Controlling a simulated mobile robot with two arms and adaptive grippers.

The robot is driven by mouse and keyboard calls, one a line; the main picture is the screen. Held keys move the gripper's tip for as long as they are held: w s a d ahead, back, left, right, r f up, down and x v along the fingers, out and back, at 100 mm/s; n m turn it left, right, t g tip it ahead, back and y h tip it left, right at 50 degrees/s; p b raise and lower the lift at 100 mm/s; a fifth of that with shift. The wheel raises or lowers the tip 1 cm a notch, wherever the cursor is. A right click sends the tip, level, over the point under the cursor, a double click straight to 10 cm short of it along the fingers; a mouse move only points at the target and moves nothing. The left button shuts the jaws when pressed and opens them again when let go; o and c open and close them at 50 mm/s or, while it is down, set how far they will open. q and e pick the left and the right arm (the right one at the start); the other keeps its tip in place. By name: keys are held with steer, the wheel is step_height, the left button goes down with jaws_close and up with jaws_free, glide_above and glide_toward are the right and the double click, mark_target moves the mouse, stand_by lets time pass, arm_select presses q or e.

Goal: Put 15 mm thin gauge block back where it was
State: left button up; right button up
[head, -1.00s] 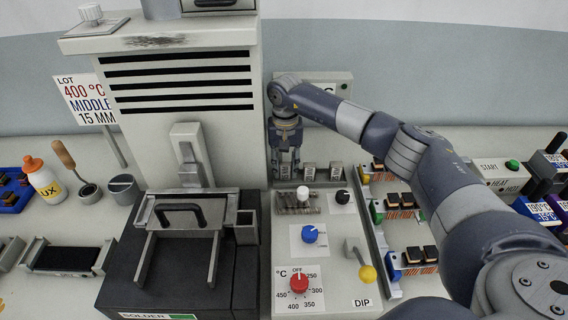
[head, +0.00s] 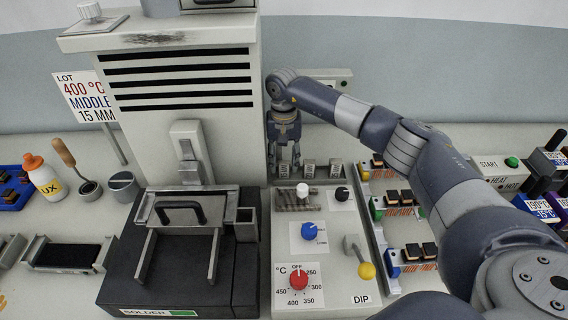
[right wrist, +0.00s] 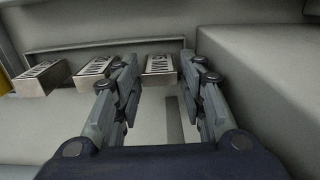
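Three small metal gauge blocks stand in a row at the back of the control panel: a left one (head: 283,170), a middle one (head: 309,169) and a right one (head: 336,168). Their labels are too small to read, so I cannot tell which is 15 mm. My right gripper (head: 285,160) points down just above the left block. In the right wrist view, the right gripper (right wrist: 160,82) has its fingers spread, with that block (right wrist: 160,66) beyond and between them, apparently untouched. The other two blocks are to its left there. My left gripper is not in view.
The tall grey machine (head: 185,110) stands close left of my right gripper. Knobs, including a blue dial (head: 309,231) and a red dial (head: 299,280), and a yellow-tipped lever (head: 366,270) are in front. A sign (head: 88,98) reads 400 °C, MIDDLE, 15 MM.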

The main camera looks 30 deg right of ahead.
mark_target(284, 162)
step_height(284, 162, up, 11)
steer(key=b, duration=0.2)
steer(key=shift+f, duration=0.15)
stand_by(0.4)
